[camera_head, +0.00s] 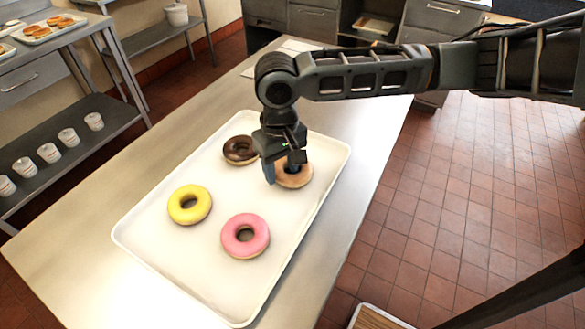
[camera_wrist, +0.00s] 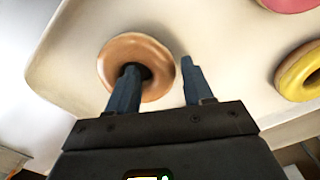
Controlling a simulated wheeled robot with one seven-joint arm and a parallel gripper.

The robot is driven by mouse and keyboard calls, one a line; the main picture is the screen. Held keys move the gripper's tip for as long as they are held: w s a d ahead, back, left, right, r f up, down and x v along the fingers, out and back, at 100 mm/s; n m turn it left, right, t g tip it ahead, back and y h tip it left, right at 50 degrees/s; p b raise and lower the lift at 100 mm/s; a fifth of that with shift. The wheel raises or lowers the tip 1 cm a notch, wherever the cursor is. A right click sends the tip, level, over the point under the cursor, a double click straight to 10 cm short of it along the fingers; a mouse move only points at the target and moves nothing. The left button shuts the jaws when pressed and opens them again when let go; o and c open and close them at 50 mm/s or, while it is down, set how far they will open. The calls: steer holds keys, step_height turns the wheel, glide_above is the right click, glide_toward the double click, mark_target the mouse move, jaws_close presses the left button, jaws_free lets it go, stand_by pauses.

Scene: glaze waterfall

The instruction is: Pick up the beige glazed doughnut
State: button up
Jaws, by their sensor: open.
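The beige glazed doughnut (camera_head: 296,179) lies on the white tray (camera_head: 152,249) near its right edge, partly hidden by my gripper in the head view. My gripper (camera_head: 280,176) is open and points down at it. In the wrist view the doughnut (camera_wrist: 150,55) shows with my gripper (camera_wrist: 158,75) around one side of its ring. One finger is over or in the hole and the other is just outside the right rim. I cannot tell how deep the fingertips reach.
A chocolate doughnut (camera_head: 240,150) lies close to the left of my gripper. A yellow doughnut (camera_head: 189,205) and a pink doughnut (camera_head: 245,236) lie nearer on the tray. The tray rests on a steel table (camera_head: 85,265).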

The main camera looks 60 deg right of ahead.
steer(key=shift+f, duration=0.35)
steer(key=shift+c, duration=0.2)
steer(key=c, duration=0.8)
steer(key=shift+o, duration=0.2)
steer(key=shift+r, duration=0.2)
